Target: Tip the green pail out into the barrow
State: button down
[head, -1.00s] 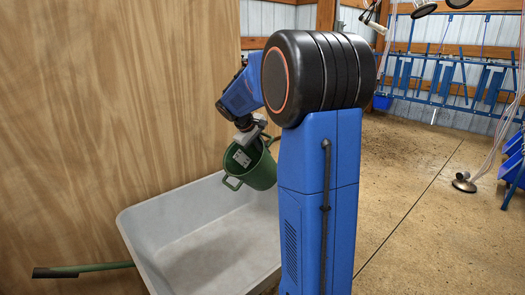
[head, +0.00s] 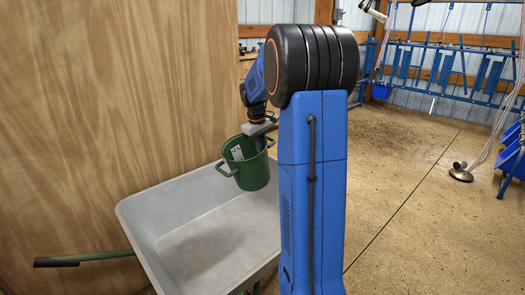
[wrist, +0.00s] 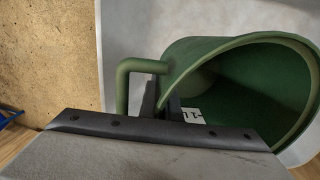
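The green pail (head: 250,175) hangs from my gripper (head: 260,140) above the grey tray of the barrow (head: 180,240). It is nearly upright, leaning a little, with its mouth facing up. In the wrist view, my gripper (wrist: 163,105) is closed across the wall of the pail (wrist: 240,52) at its rim, one finger inside and one outside, close to a side handle. A white label with dark marks shows inside the pail. I see no loose contents in the visible part; the bottom is dark and partly hidden. The barrow's tray looks empty where it shows.
A wooden panel (head: 100,110) stands close behind and left of the barrow. The barrow's green handle with a dark grip (head: 60,262) sticks out to the left. My own arm column hides the tray's right side. Open floor (head: 400,180) lies to the right.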

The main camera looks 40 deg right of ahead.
jog(key=shift+a+f+y, duration=0.25)
jog(key=shift+f+y, duration=0.25)
jog(key=shift+f, duration=0.3)
jog(key=shift+a+f+y, duration=0.3)
jog(key=shift+f+y, duration=0.2)
jog(key=shift+f, duration=0.3)
jog(key=shift+a+f+y, duration=0.25)
jog(key=shift+f+y, duration=0.25)
jog(key=shift+f, duration=0.3)
